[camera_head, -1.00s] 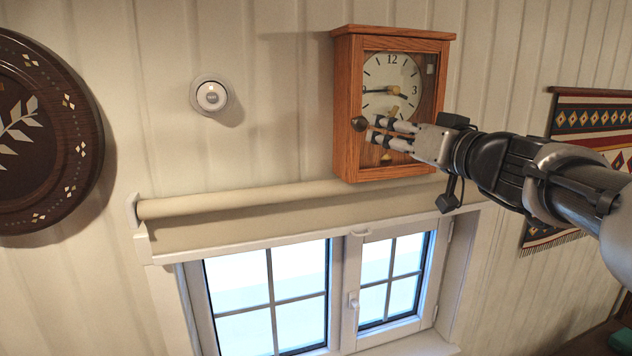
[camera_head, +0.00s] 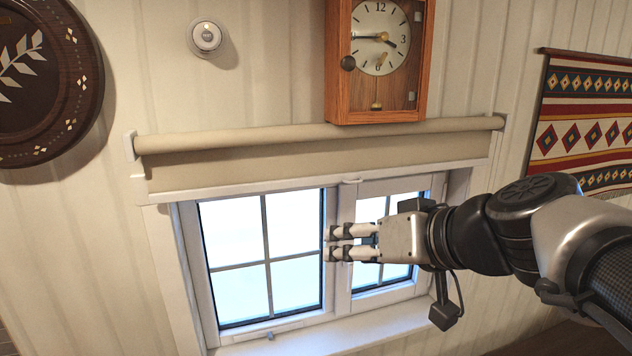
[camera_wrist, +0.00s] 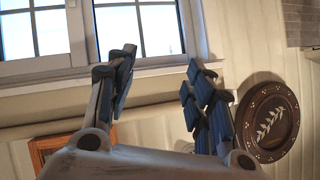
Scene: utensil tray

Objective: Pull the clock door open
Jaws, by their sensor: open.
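The wooden wall clock (camera_head: 336,90) hangs above the window; its top is cut off in the head view. Its glazed door (camera_head: 408,70) looks shut, with a dark round knob (camera_head: 348,63) on the left side. My gripper (camera_head: 335,243) is well below the clock, in front of the window's middle post, apart from the knob. Its fingers are open and empty. In the wrist view, which is upside down, my open fingers (camera_wrist: 160,66) spread at the centre. A piece of the orange wooden clock (camera_wrist: 47,146) shows at lower left, partly hidden behind my gripper.
A rolled blind (camera_head: 320,140) runs between the clock and the window (camera_head: 240,235). A round white device (camera_head: 206,38) and a dark inlaid wall plate (camera_head: 85,120) are to the left. A patterned wall hanging (camera_head: 585,125) is to the right.

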